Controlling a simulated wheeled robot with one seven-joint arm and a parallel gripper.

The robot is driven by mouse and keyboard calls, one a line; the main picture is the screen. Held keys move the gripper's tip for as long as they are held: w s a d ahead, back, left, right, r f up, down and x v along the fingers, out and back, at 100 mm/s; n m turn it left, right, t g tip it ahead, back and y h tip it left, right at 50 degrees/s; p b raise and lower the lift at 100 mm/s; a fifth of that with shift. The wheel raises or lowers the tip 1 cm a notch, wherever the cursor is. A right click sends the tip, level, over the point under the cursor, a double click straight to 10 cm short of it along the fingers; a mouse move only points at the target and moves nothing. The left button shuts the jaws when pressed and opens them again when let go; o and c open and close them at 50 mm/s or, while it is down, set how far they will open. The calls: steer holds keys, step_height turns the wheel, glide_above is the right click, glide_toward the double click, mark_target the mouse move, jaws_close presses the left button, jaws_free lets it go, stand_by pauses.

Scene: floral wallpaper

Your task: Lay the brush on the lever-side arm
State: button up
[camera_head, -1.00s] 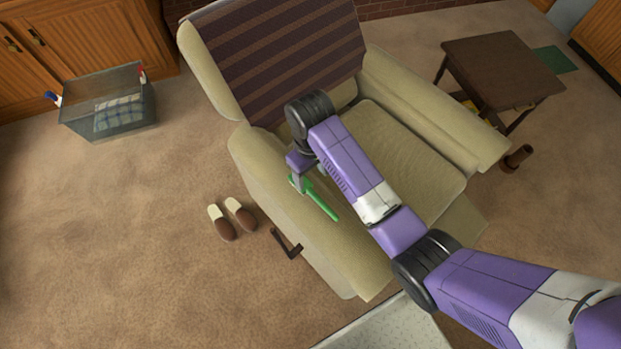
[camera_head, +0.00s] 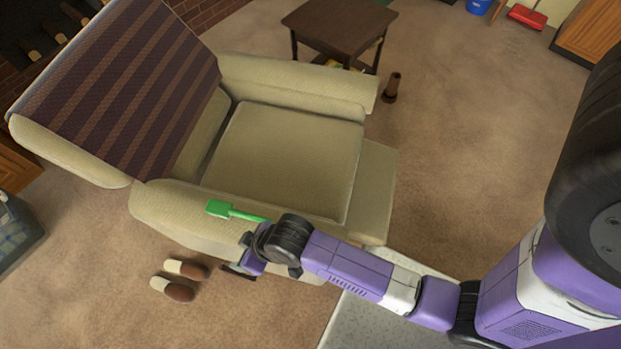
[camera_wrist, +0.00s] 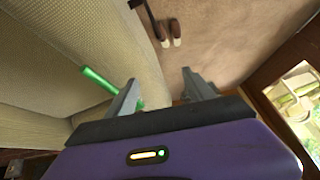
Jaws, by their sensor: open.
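The green brush (camera_head: 222,209) lies on top of the armchair's near arm (camera_head: 160,203), the side where the dark lever (camera_head: 236,271) sticks out. Its handle points toward the chair's front and partly passes behind my arm. In the wrist view the green handle (camera_wrist: 98,81) shows left of my gripper (camera_wrist: 160,90), partly hidden by the left finger. My gripper is open, with nothing between its fingers. In the head view my gripper (camera_head: 248,264) is beside the outer side of that arm, apart from the brush head.
Slippers (camera_head: 183,281) lie on the carpet beside the chair. A dark side table (camera_head: 340,28) stands beyond the far arm. A clear bin (camera_head: 14,235) is at the left edge. A pale speckled mat (camera_head: 370,325) lies at the chair's front.

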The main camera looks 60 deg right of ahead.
steer(key=s+d+r+t+h, duration=0.1)
steer(key=s+d+r+t, duration=0.3)
steer(key=s+r, duration=0.6)
steer(key=s+d+r+t+h, duration=0.1)
steer(key=s+d+r+t, duration=0.4)
steer(key=s+r, duration=0.5)
step_height(320, 180, up, 7)
steer(key=shift+f+m, duration=0.15)
steer(key=shift+m, duration=0.25)
